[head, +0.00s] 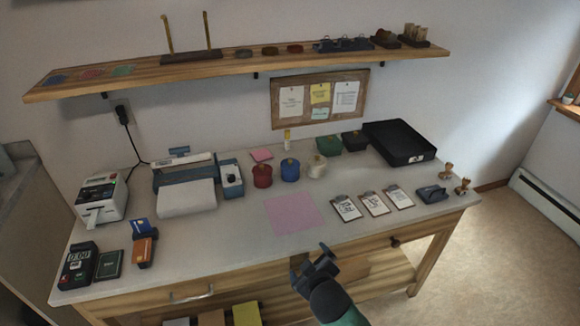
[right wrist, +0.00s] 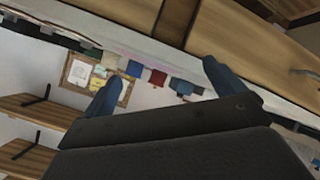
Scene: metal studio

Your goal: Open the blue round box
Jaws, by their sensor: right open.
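The blue round box (head: 290,171) stands upright on the table with its lid on and a small knob on top. It is between a red round box (head: 262,175) and a white round box (head: 317,167). My right gripper (head: 314,262) is open and empty in front of the table's front edge, well short of the blue box. Its two fingers show spread apart in the right wrist view (right wrist: 160,84). My left gripper is not in view.
A pink mat (head: 291,214) lies on the table in front of the boxes. Clipboards (head: 374,203) lie to its right, a printer (head: 187,185) stands left. A black tray (head: 398,144) is at the back right. A wooden shelf (head: 230,64) hangs above.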

